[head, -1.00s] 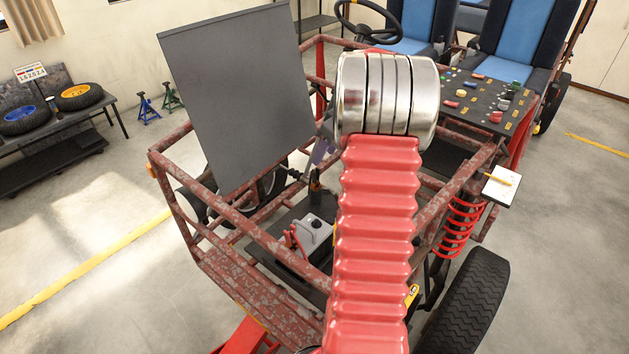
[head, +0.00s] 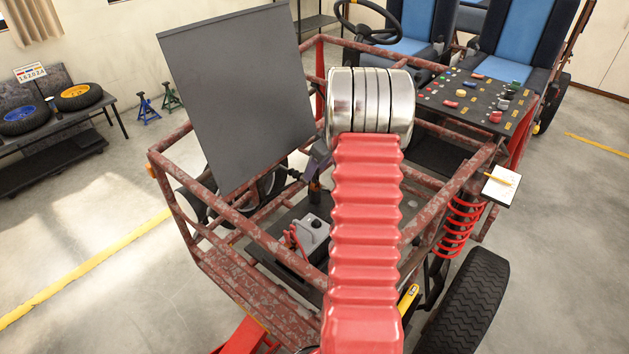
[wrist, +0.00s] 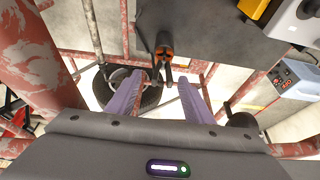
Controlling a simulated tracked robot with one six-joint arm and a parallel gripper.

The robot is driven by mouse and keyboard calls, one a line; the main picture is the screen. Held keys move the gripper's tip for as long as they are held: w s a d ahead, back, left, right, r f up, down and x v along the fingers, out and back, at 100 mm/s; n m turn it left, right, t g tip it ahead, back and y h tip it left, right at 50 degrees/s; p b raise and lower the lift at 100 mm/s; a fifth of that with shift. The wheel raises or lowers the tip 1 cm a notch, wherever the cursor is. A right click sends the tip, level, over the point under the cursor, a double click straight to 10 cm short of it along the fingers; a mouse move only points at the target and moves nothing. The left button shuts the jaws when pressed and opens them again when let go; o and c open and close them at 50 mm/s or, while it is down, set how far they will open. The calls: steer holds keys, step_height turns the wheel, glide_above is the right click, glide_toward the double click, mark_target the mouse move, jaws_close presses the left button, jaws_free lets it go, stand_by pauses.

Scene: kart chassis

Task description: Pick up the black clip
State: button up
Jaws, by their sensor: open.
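A small dark clip-like thing with orange on it (wrist: 164,50) stands at the edge of a dark plate in the wrist view, just beyond my fingertips. I take it for the black clip. It also shows in the head view (head: 314,196), below my gripper and partly lost against the dark frame. My gripper (wrist: 159,82) is open, its two purple-grey fingers spread with nothing held between them. The thing lies roughly in line with the gap. In the head view my gripper (head: 318,160) shows only partly, beside my red arm.
The rusty red chassis tubes (head: 215,265) surround the area. A grey panel (head: 235,95) stands upright at left. A grey box with red clamps (head: 312,230) sits on the dark tray. A black board with small coloured parts (head: 470,100) lies at the right.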

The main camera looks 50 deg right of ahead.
steer(key=shift+x, duration=2.55)
steer(key=shift+s+a, duration=0.1)
steer(key=shift+a, duration=0.05)
steer(key=c, duration=1.1)
steer(key=shift+c, duration=0.2)
step_height(320, 180, up, 10)
steer(key=shift+r, duration=0.1)
